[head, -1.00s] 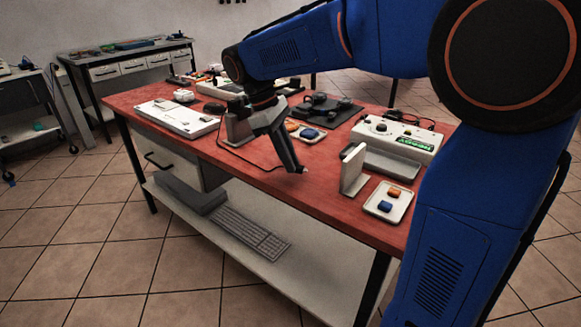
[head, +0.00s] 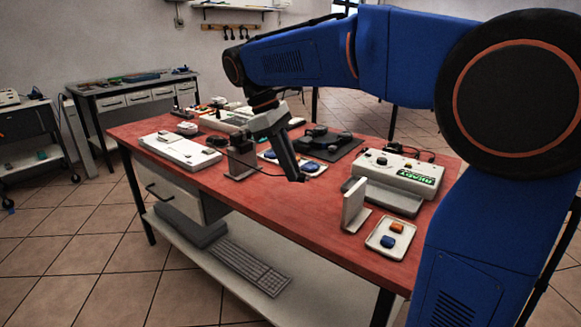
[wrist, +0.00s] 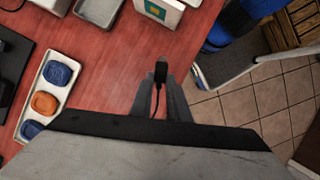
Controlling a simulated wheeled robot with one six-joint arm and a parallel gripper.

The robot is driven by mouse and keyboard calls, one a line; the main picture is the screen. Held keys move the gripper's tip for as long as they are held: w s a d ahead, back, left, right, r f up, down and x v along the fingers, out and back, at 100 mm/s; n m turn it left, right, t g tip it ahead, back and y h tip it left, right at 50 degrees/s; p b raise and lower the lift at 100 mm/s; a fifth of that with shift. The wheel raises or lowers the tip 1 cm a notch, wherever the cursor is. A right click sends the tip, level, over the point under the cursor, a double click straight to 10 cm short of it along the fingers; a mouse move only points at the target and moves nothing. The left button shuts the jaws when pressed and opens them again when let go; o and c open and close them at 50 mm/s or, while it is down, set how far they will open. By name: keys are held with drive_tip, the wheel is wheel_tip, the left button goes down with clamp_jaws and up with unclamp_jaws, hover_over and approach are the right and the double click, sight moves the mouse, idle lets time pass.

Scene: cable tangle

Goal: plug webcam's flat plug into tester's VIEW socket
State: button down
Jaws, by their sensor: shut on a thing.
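My gripper (head: 298,178) hangs over the front part of the red table, pointing down. In the wrist view its fingers (wrist: 165,90) are closed on a small black plug (wrist: 160,72) with a thin black cable running back between them. The cable (head: 262,172) also shows in the head view, running left toward a grey block-like stand (head: 241,160). I cannot make out the webcam itself. A white box with knobs and a green READY display (head: 405,170), probably the tester, stands to the right of my gripper. Its VIEW socket cannot be picked out. The plug is apart from the box.
An upright white L-shaped plate (head: 354,205) stands between my gripper and a small tray (head: 391,237) with orange and blue pieces. Another tray with coloured pieces (wrist: 25,125) lies left in the wrist view. A dark pad (head: 320,146) lies behind. The table's front edge is near.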

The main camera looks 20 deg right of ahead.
drive_tip(key=w+d+m+t, duration=0.2)
drive_tip(key=d+m, duration=0.4)
drive_tip(key=d, duration=0.3)
drive_tip(key=w+d+m+t, duration=0.3)
drive_tip(key=w+d+m, duration=0.2)
drive_tip(key=d, duration=0.4)
drive_tip(key=w+d+m+t, duration=0.3)
drive_tip(key=d+m, duration=0.3)
drive_tip(key=d, duration=0.2)
drive_tip(key=shift+w+d+m+h, duration=0.3)
drive_tip(key=shift+w+d+m, duration=0.1)
drive_tip(key=shift+w, duration=0.1)
drive_tip(key=shift+w+d+r+m+t+h, duration=0.95)
drive_tip(key=shift+d+m+h, duration=1.15)
drive_tip(key=shift+d+h, duration=2.15)
drive_tip(key=shift+y, duration=0.75)
drive_tip(key=shift+w+d+f, duration=0.1)
drive_tip(key=shift+d+f, duration=0.15)
drive_tip(key=shift+f, duration=0.6)
drive_tip(key=shift+d+f, duration=0.3)
drive_tip(key=shift+f, duration=0.5)
drive_tip(key=shift+w+d+f, duration=0.1)
drive_tip(key=shift+d+f, duration=0.15)
drive_tip(key=shift+f, duration=0.6)
drive_tip(key=shift+s+f, duration=0.1)
drive_tip(key=shift+f, duration=0.95)
drive_tip(key=c, duration=1.6)
unclamp_jaws()
